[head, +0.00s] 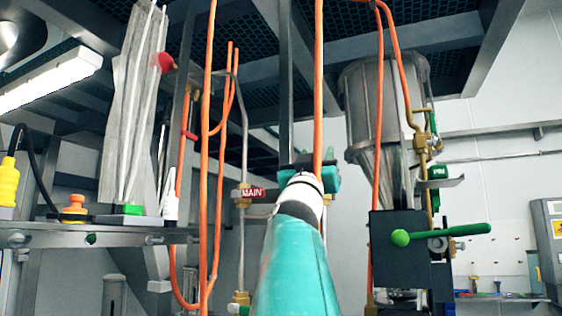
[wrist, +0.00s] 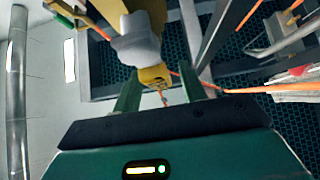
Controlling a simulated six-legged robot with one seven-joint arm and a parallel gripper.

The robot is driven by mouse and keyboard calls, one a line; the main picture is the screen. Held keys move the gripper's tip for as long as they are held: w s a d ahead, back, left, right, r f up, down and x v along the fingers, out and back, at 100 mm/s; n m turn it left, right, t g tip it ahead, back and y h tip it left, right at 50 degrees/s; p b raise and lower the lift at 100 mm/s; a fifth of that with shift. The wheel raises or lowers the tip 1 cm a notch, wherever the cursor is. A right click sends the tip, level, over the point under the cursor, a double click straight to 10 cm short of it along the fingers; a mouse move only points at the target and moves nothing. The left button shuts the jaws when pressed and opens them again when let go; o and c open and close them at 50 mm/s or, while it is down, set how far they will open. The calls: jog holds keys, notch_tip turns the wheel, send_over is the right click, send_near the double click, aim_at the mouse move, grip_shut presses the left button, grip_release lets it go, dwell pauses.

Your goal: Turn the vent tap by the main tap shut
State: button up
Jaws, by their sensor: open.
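A red MAIN label (head: 252,193) marks the main tap, with brass fittings (head: 243,202) on a thin upright pipe, just left of my gripper (head: 308,170) in the head view. My teal arm reaches up from below and hides what is directly behind it. I cannot make out the vent tap for certain in the head view. In the wrist view my gripper (wrist: 158,84) is open. A yellow fitting (wrist: 153,76) with a pale grey block (wrist: 137,46) above it shows between and beyond the fingers. I cannot tell whether the fingers touch it.
Orange hoses (head: 205,150) hang left of my arm, and another orange hose (head: 318,80) runs down to my gripper. A grey hopper (head: 385,110) and a dark box with a green-handled lever (head: 440,235) stand at right. A metal shelf (head: 60,232) is at left.

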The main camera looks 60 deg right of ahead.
jog(key=shift+w+d, duration=0.15)
jog(key=shift+d, duration=0.05)
jog(key=shift+a+r, duration=0.1)
jog(key=shift+r, duration=0.05)
grip_shut()
jog(key=shift+m+g, duration=0.5)
jog(key=s+f+m+g+y, duration=0.3)
jog(key=m+g+y, duration=0.3)
jog(key=m, duration=0.7)
jog(key=s+d+f+m+g+y, duration=0.1)
jog(key=s+f+m+g+y, duration=0.3)
jog(key=m, duration=0.9)
jog(key=shift+g+y, duration=1)
jog(key=shift+g, duration=0.9)
jog(key=shift+s+f, duration=0.1)
jog(key=shift+f, duration=0.05)
